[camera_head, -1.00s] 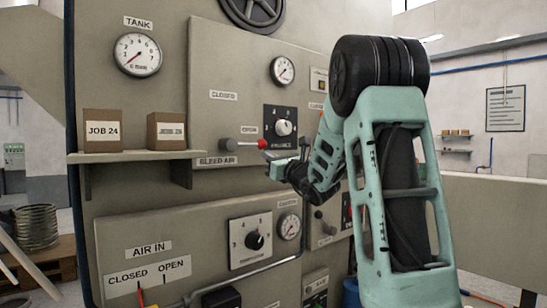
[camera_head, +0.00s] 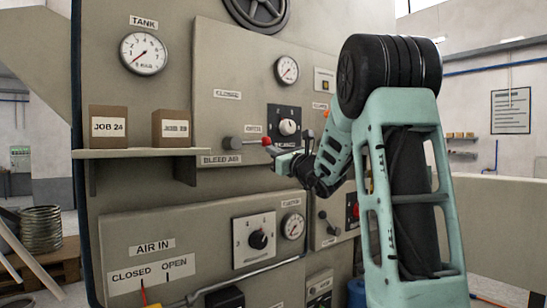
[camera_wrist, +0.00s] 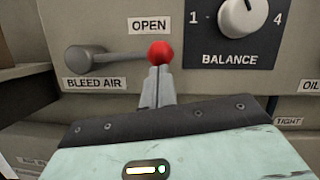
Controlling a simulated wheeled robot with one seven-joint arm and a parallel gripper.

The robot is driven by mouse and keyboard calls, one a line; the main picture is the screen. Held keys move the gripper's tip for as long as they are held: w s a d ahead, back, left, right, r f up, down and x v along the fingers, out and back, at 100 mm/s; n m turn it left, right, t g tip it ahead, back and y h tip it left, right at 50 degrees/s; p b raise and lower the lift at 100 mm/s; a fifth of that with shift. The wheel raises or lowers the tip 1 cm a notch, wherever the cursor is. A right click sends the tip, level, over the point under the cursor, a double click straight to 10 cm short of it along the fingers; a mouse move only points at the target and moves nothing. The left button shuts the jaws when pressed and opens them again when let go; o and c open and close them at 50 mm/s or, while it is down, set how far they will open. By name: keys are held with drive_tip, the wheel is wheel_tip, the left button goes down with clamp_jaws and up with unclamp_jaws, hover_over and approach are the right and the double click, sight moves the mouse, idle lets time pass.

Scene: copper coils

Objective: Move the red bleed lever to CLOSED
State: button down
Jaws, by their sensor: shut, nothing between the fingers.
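The bleed lever has a grey hub (camera_wrist: 88,60) at left, a thin grey rod pointing right, and a red ball knob (camera_wrist: 161,53) at its right end. In the head view the red knob (camera_head: 267,141) shows at the panel, above the BLEED AIR label (camera_head: 221,160); the CLOSED label (camera_head: 228,94) is higher up. My gripper (camera_wrist: 158,70) is shut and empty, its fingertips right at the knob's lower side. I cannot tell whether they touch it.
The BALANCE dial (camera_wrist: 243,15) is right of the knob. A shelf (camera_head: 140,154) with two cardboard boxes juts out left of the lever. Below are the AIR IN panel (camera_head: 130,230) and another black knob (camera_head: 258,240). Space before the upper panel is open.

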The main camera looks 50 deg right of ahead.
drive_tip(key=shift+d+r+n+y+b, duration=0.1)
drive_tip(key=shift+r+n+y+b, duration=0.45)
drive_tip(key=shift+n+b, duration=0.6)
drive_tip(key=shift+r+n+y+b, duration=0.45)
drive_tip(key=shift+r+n+b, duration=0.25)
drive_tip(key=shift+b, duration=0.7)
drive_tip(key=w+a+r+n+g+y+b, duration=0.2)
drive_tip(key=a+r+n+b, duration=0.4)
drive_tip(key=r+n, duration=0.5)
drive_tip(key=shift+a+n+g+y, duration=0.5)
drive_tip(key=shift+a+n+g, duration=0.55)
drive_tip(key=shift+n, duration=1.6)
drive_tip(key=shift+a, duration=0.15)
